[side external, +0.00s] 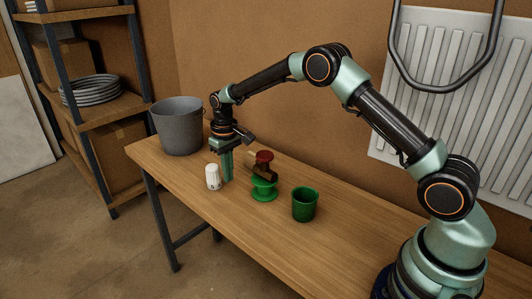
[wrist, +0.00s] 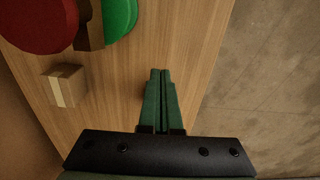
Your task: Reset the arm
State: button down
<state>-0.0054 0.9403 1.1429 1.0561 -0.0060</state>
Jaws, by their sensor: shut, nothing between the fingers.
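My gripper (side external: 228,179) points straight down over the wooden table, its green fingers close together with nothing between them. The closed fingertips also show in the wrist view (wrist: 160,72). In the side view a white ribbed cap (side external: 213,177) stands just left of the fingers, and a green stand (side external: 264,190) with a brown piece and a red knob (side external: 264,156) stands to their right. The arm reaches out long from its base at the lower right. In the wrist view the red disc (wrist: 38,22) and green disc (wrist: 121,18) lie at the upper left.
A green cup (side external: 305,204) stands right of the stand. A grey bucket (side external: 179,127) is at the table's far end. A small tan block (wrist: 63,87) shows in the wrist view. A white radiator (side external: 430,90) hangs on the wall; shelving stands at left.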

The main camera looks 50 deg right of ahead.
jog(key=s+r+t, duration=0.1)
jog(key=s+r, duration=0.4)
jog(key=r, duration=0.5)
jog(key=s+r+t, duration=0.2)
jog(key=s+r, duration=0.3)
jog(key=r, duration=0.4)
jog(key=s+t, duration=0.2)
jog(key=s, duration=1.3)
jog(key=shift+s+d+r+t, duration=0.15)
jog(key=shift+r+t, duration=0.05)
jog(key=shift+t, duration=0.1)
